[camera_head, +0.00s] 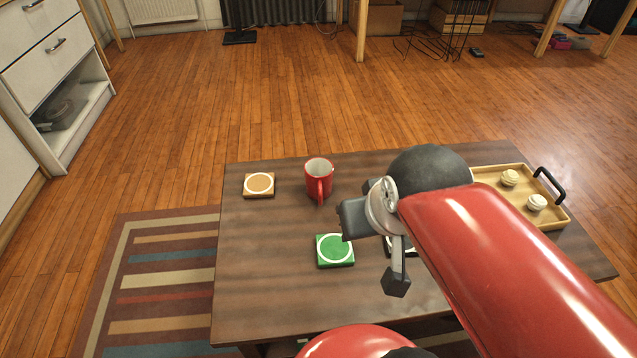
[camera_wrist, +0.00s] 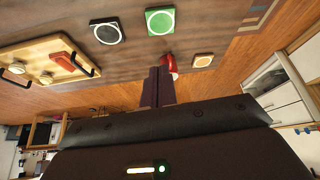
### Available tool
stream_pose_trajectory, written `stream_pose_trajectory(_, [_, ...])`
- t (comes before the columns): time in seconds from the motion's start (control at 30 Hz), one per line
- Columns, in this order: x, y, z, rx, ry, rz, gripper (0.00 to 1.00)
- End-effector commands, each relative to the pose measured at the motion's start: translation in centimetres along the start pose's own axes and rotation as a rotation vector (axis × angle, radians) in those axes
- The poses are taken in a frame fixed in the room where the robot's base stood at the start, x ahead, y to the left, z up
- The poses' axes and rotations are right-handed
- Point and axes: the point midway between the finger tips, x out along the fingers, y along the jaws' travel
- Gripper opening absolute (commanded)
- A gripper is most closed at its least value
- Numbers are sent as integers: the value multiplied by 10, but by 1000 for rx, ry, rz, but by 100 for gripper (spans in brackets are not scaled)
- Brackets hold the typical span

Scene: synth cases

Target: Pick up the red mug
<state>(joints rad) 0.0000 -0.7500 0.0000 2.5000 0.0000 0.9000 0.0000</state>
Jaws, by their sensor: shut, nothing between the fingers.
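The red mug (camera_head: 319,179) stands upright on the dark wooden table (camera_head: 260,285), near its far edge. Its pale inside shows, and its handle faces the near side. In the wrist view the mug (camera_wrist: 171,64) shows just beyond the fingertips, partly hidden by them. My gripper (camera_head: 397,284) points down over the table, to the right of the mug and nearer to me, apart from it. In the wrist view its fingers (camera_wrist: 157,74) are together with nothing between them.
An orange coaster (camera_head: 259,185) lies left of the mug and a green coaster (camera_head: 335,250) in front. A black coaster (camera_wrist: 106,31) is mostly hidden behind my gripper in the head view. A wooden tray (camera_head: 556,215) with black handles holds pale round items at the right.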

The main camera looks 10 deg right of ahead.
Motion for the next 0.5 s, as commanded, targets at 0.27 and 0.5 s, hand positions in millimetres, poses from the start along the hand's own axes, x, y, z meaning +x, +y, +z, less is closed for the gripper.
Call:
stream_pose_trajectory(0.27, [0, 0, 0, 0, 0, 0, 5])
stream_pose_trajectory(0.5, [22, -1, -29, -29, -21, -5, 37])
